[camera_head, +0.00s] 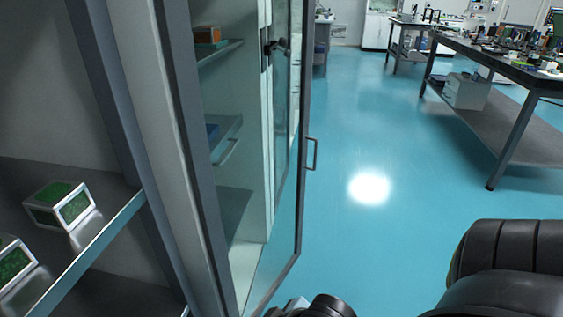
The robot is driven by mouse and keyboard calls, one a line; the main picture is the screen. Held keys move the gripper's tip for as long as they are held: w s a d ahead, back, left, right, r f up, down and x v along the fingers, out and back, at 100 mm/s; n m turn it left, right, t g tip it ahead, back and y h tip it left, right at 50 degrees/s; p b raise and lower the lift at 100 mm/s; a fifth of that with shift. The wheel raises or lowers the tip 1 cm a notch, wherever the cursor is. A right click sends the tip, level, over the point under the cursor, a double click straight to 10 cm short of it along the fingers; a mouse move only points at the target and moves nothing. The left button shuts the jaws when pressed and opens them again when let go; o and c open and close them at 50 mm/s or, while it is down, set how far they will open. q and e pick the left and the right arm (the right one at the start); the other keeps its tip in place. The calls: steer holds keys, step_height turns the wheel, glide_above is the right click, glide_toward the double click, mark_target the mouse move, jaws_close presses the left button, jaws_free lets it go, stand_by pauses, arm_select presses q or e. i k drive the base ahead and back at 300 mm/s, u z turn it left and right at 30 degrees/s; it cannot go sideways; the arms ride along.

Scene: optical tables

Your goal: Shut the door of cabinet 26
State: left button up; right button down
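A tall cabinet (205,150) with a grey frame stands at the left, its inside and shelves in view. A glass door (300,190) with a thin dark frame stands open at its right side, out over the blue floor. A small bar handle (312,153) sits on the door's outer edge. No number can be read on the cabinet. Black and grey parts of my arms show at the bottom centre and bottom right, apart from the handle. Neither gripper's fingers can be seen.
Green-and-white boxes (60,205) rest on a shelf at the left. An optical table (510,68) with equipment and a lower shelf stands at the right. More tables are at the back. The blue floor (400,150) between door and table is clear.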

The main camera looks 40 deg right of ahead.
mark_target(174, 16)
steer(key=u, duration=1.65)
steer(key=k, duration=1)
steer(key=z, duration=1.75)
steer(key=i, duration=0.5)
steer(key=z, duration=0.1)
